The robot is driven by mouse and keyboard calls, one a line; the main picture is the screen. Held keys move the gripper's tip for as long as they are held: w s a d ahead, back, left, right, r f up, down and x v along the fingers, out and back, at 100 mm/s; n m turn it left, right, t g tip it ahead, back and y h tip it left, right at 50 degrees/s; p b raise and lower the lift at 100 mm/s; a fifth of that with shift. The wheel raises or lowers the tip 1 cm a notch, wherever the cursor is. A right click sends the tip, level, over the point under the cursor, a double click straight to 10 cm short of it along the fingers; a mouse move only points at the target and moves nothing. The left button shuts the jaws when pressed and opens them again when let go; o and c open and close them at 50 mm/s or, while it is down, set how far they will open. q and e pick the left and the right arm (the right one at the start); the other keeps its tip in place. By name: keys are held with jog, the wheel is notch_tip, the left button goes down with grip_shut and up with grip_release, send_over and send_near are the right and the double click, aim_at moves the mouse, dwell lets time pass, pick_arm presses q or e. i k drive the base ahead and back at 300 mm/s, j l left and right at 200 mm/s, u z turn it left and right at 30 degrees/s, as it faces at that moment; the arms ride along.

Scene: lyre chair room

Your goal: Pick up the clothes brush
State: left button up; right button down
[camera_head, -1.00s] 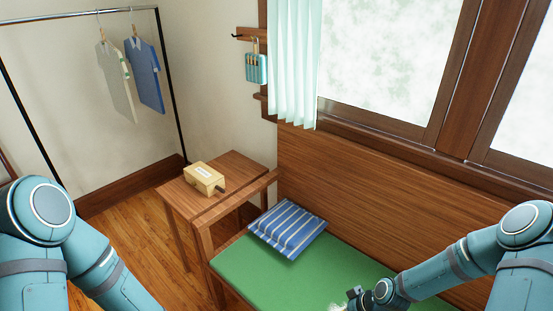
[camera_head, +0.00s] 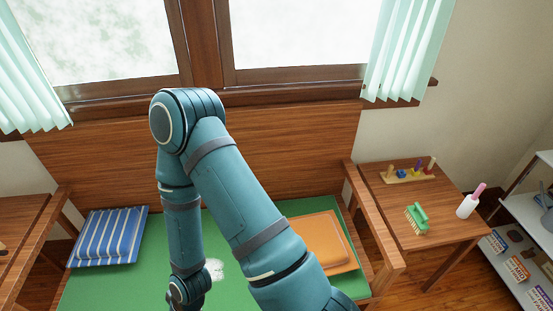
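The clothes brush appears to be the green-backed brush with pale bristles (camera_head: 417,218) on the small wooden side table (camera_head: 440,211) at the right. It lies tilted on its side, clear of any gripper. My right arm crosses the middle of the view, with its wrist low over the green bench seat, well left of the brush. The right gripper itself is not visible at the bottom edge. My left gripper is out of view.
A peg toy (camera_head: 410,173) and a white bottle with a pink top (camera_head: 470,202) share the table. A wooden armrest (camera_head: 372,230) separates it from the bench, which holds an orange cushion (camera_head: 322,242), a striped cushion (camera_head: 108,237) and a white fluffy patch (camera_head: 214,270). Shelves stand far right.

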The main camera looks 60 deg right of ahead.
aim_at(415, 214)
jog(key=z, duration=3.25)
